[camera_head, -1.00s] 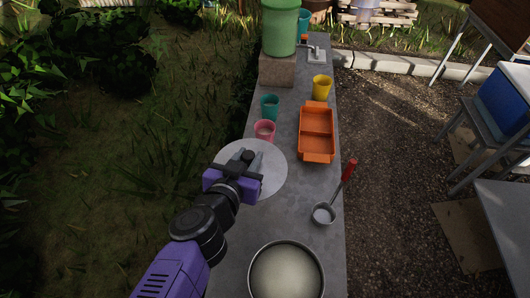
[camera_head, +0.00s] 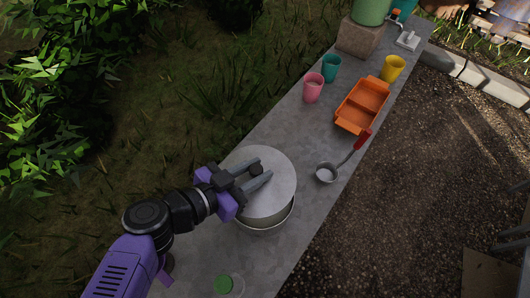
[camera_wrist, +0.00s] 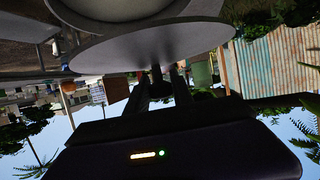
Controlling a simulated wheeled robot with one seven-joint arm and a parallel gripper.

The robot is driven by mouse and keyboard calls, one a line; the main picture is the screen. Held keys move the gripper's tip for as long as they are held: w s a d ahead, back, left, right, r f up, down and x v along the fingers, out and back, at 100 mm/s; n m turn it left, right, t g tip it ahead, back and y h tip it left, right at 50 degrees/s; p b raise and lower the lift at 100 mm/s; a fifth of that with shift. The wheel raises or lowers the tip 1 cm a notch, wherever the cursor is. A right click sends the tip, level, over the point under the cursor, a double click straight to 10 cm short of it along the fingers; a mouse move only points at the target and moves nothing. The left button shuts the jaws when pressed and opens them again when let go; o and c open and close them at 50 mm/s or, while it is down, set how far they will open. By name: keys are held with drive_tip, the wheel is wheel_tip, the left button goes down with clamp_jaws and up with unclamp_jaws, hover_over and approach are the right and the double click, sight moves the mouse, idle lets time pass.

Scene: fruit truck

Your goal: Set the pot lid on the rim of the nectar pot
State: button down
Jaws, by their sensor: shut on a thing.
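The pot lid (camera_head: 280,193) is a flat grey disc with a dark knob. My gripper (camera_head: 263,171) is shut on the knob and holds the lid roughly level. The nectar pot (camera_head: 268,226) is a metal pot on the counter, directly under the lid. Only its near side shows; the lid hides its opening and most of its rim. In the wrist view the lid (camera_wrist: 150,45) spreads across the top, with the pot (camera_wrist: 190,8) beyond it and seemingly a little off-centre. I cannot tell whether lid and rim touch.
A ladle with a red handle (camera_head: 363,137) lies right of the pot. An orange tray (camera_head: 352,118), pink cup (camera_head: 313,90), teal cup (camera_head: 331,66) and yellow cup (camera_head: 392,70) stand farther along the counter (camera_head: 285,130).

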sight(260, 189)
drive_tip(key=shift+s+d+f+m+g, duration=0.1)
drive_tip(key=shift+s+d+m+g, duration=0.25)
drive_tip(key=shift+s, duration=0.4)
wheel_tip(260, 189, down, 5)
drive_tip(key=b, duration=0.5)
drive_tip(key=shift+d+r+b, duration=0.1)
drive_tip(key=shift+r+b, duration=0.1)
drive_tip(key=shift+b, duration=0.1)
drive_tip(key=shift+p, duration=1.45)
idle(0.9)
drive_tip(key=shift+f+b, duration=0.3)
drive_tip(key=shift+f, duration=0.45)
idle(0.5)
drive_tip(key=c, duration=1)
unclamp_jaws()
drive_tip(key=shift+b+v, duration=0.85)
drive_tip(key=shift+v, duration=3.1)
